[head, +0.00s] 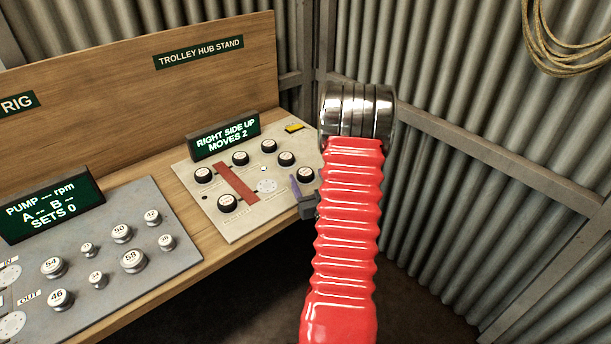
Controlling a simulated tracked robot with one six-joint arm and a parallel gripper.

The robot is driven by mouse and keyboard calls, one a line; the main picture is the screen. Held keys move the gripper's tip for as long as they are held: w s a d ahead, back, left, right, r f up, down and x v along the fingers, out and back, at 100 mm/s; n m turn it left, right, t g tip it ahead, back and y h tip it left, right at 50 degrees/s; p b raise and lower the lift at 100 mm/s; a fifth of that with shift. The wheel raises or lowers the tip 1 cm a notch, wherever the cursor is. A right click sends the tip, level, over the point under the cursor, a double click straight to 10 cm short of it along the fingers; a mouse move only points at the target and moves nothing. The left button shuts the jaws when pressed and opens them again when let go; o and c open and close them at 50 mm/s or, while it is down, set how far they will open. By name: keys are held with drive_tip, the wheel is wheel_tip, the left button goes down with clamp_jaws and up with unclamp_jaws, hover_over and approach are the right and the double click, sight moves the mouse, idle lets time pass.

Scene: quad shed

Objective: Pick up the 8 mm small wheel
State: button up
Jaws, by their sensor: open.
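Several black wheels with white tops stand on the pale trolley hub board (235,228), under a screen reading "RIGHT SIDE UP MOVES 2". They include a front wheel (227,204), a left wheel (204,175), a back wheel (269,146) and a right wheel (305,174). Their markings are too small to read, so I cannot tell which is the 8 mm one. What appears to be my gripper (298,190), grey with a purple finger, shows at the board's right edge, below the right wheel. It is open, with no wheel visible in it. My red arm hides the rest.
A dark red bar (238,183) lies across the board, with a pale disc (266,186) beside it. A yellow piece (294,128) is at the back. The grey pump board (130,270) with several numbered metal knobs is to the left. A corrugated wall (450,200) stands to the right.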

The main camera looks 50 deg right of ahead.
sight(308, 177)
drive_tip(key=shift+x, duration=1.85)
drive_tip(key=shift+r, duration=0.15)
drive_tip(key=shift+c, duration=0.5)
drive_tip(key=c, duration=1)
